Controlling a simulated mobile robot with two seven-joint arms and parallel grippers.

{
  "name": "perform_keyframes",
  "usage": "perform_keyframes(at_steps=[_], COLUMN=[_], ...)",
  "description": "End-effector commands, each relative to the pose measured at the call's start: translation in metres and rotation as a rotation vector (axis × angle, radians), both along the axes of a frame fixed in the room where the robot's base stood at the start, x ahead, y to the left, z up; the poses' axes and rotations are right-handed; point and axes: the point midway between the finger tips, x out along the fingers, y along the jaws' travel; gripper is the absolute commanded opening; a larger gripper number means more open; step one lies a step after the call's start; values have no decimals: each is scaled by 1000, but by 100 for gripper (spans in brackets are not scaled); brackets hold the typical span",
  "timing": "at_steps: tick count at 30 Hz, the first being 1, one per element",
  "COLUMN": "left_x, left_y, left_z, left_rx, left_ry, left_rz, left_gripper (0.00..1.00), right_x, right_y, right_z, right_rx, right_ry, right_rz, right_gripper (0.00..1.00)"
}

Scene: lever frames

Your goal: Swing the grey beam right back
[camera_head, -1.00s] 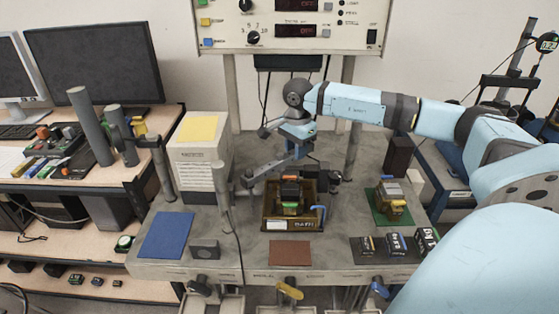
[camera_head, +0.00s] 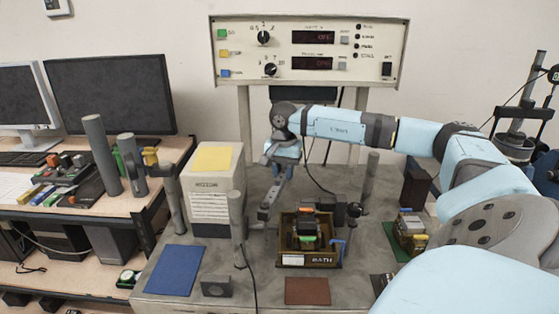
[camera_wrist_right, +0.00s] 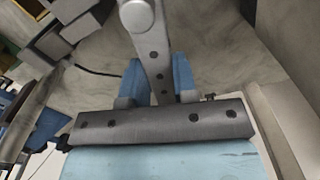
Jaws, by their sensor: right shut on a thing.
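The grey beam (camera_head: 268,205) is a narrow dark bar beside the brown BATH box, at its left. It slants back toward my right gripper (camera_head: 281,173). In the right wrist view the beam (camera_wrist_right: 153,58) has dark bolts along it and a round cap at its far end. The blue fingers of my right gripper (camera_wrist_right: 159,82) stand on both sides of the beam's near end and are shut on it. The beam's front end and pivot are partly unclear in the head view. My left gripper is not in view.
The BATH box (camera_head: 310,261) holds a stack of dark and coloured parts. A grey post (camera_head: 237,215) stands left of the beam, another post (camera_head: 370,180) at the right. A pale cabinet (camera_head: 212,195) is at the back left. A blue mat (camera_head: 173,270) lies at the front left.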

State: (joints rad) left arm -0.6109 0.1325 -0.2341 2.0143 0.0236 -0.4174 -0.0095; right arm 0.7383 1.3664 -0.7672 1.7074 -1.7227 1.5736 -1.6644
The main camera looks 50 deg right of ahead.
Motion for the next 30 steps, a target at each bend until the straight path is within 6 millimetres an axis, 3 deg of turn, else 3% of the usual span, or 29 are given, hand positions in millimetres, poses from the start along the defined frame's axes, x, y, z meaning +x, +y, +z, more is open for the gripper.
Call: perform_keyframes(at_steps=[11,12,15,25,30], left_x=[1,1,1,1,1], left_y=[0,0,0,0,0], left_z=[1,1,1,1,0], left_rx=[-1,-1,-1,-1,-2], left_ry=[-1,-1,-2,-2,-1], left_rz=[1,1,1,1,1], left_gripper=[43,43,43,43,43], right_x=[0,0,0,0,0], right_y=[-1,-1,-1,0,0], right_z=[1,1,1,4,27], right_rx=[0,0,0,0,1], right_ry=[-2,-2,-2,-1,-4], right_rz=[2,2,2,2,2], right_gripper=[0,33,52,52,52])
